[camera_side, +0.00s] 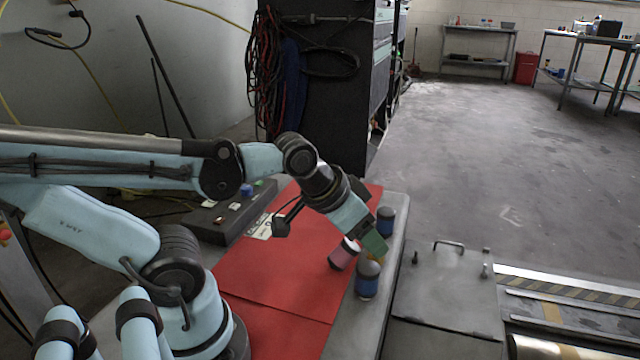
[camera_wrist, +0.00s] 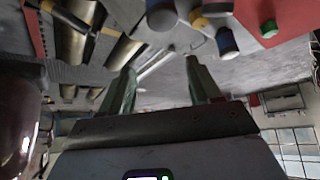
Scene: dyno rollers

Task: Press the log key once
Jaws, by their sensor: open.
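A dark control box (camera_side: 228,212) lies at the table's left edge in the side view, with a blue cap (camera_side: 247,190) and small pale marks on its top. I cannot read which part is the log key. My gripper (camera_side: 374,243) is tilted down over the right side of the red mat, well right of the box and among the cans. In the wrist view its fingers (camera_wrist: 163,88) stand apart with nothing visible between them. The box is not clearly visible in the wrist view.
By the gripper are a blue can (camera_side: 386,221), a pink can (camera_side: 343,254), which looks tilted, and a blue-grey can (camera_side: 367,280). The red mat (camera_side: 270,270) is clear between box and cans. Metal rollers (camera_side: 560,347) lie at the lower right. A dark cabinet (camera_side: 325,90) stands behind.

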